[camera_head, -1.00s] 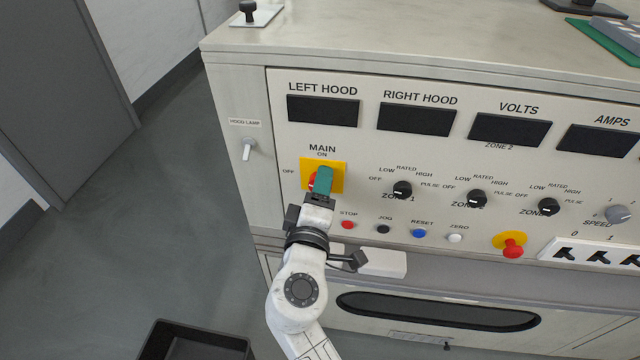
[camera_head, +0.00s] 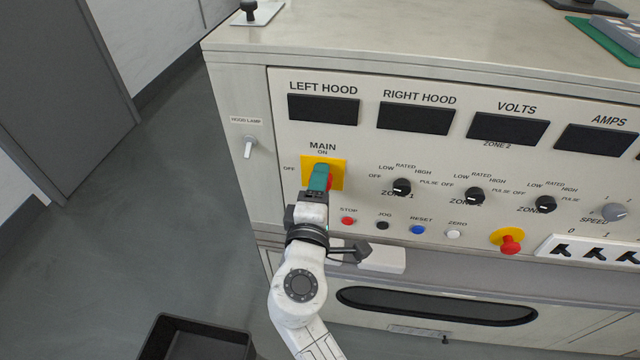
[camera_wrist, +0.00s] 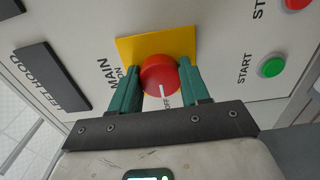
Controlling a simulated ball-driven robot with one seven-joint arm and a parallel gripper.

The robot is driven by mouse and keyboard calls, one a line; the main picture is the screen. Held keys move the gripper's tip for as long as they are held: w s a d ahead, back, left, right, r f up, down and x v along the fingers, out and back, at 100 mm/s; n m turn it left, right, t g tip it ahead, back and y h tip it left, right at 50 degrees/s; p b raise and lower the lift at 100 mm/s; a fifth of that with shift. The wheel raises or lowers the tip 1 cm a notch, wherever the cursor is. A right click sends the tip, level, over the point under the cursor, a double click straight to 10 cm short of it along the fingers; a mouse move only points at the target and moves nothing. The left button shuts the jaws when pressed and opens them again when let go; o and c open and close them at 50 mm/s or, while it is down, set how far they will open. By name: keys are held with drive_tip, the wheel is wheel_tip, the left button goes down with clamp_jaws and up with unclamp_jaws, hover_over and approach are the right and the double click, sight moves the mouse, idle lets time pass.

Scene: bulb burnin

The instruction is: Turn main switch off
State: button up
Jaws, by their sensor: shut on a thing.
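The main switch is a round red knob (camera_wrist: 160,75) on a yellow plate (camera_wrist: 187,42), below the MAIN and ON lettering. In the wrist view its white line points toward the OFF label. My gripper (camera_wrist: 157,72) has its green fingers on both sides of the knob, shut on it. In the head view my gripper (camera_head: 318,178) covers most of the knob; a sliver of red (camera_head: 330,183) shows right of the fingers, and the yellow plate (camera_head: 338,166) shows around them.
A red stop button (camera_head: 347,221) and other small buttons lie just below right of the switch. The black zone 1 knob (camera_head: 402,187) is to the right, and the hood lamp toggle (camera_head: 249,147) is to the left. A black bin (camera_head: 200,330) stands on the floor.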

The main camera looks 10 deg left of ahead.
drive_tip(key=o, duration=1.1)
drive_tip(key=shift+d, duration=0.1)
drive_tip(key=shift+c, duration=0.2)
drive_tip(key=s, duration=1)
drive_tip(key=shift+s+a, duration=0.2)
drive_tip(key=shift+s, duration=0.2)
drive_tip(key=shift+f, duration=0.1)
drive_tip(key=s+d+f+m+g+h+p, duration=0.1)
drive_tip(key=d+f+m+g+h, duration=0.2)
drive_tip(key=d, duration=0.5)
drive_tip(key=s+d+f+m+g, duration=0.2)
drive_tip(key=d+f+m+g, duration=0.15)
drive_tip(key=d, duration=0.45)
drive_tip(key=s+d+f+m+g+h+p, duration=0.15)
drive_tip(key=d+f+m, duration=0.25)
drive_tip(key=d, duration=0.4)
drive_tip(key=s+d+f+m+g+y+p, duration=0.1)
drive_tip(key=s+d+f+m+g+y, duration=0.1)
drive_tip(key=s, duration=0.8)
drive_tip(key=s+d+f+m+g+y, duration=0.3)
drive_tip(key=s+d+f+m+g, duration=0.1)
drive_tip(key=s+d+g, duration=0.3)
drive_tip(key=s+m, duration=0.1)
drive_tip(key=s, duration=0.1)
drive_tip(key=shift+s+m+p, duration=0.35)
drive_tip(key=shift+s, duration=0.05)
